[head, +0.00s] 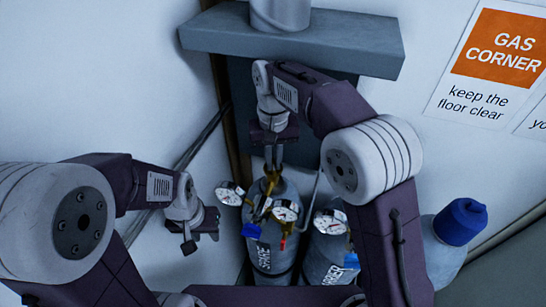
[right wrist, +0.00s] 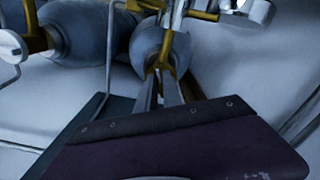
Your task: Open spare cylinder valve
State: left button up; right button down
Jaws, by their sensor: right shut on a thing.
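The spare cylinder (head: 283,205) is a grey bottle with the word SPARE on its side, standing low in the corner. Its brass valve (head: 270,186) is at the top, with round gauges (head: 285,211) and a blue tag around it. My right gripper (head: 273,166) reaches down from above and is shut on the valve top. In the right wrist view its fingers (right wrist: 158,88) meet brass at the grey cylinder (right wrist: 160,45); the fingertips partly hide the grip. My left gripper (head: 200,230) hangs left of the cylinder, apart from it; its jaw opening is unclear.
A second grey cylinder (head: 325,255) with a gauge and blue tag stands close on the right, partly hidden by my right arm. A blue-capped cylinder (head: 460,222) stands further right. A grey shelf (head: 340,42) juts out above. A gas corner sign (head: 490,65) is on the wall.

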jog(key=n+p, duration=0.1)
jog(key=n, duration=0.2)
jog(key=shift+w+r, duration=0.1)
jog(key=n, duration=0.2)
jog(key=shift+n+p, duration=0.3)
jog(key=shift+p, duration=0.05)
jog(key=n, duration=0.3)
jog(key=shift+d+n, duration=0.1)
jog(key=shift+n, duration=0.2)
jog(key=shift+f+n, duration=0.2)
jog(key=shift+n, duration=1.5)
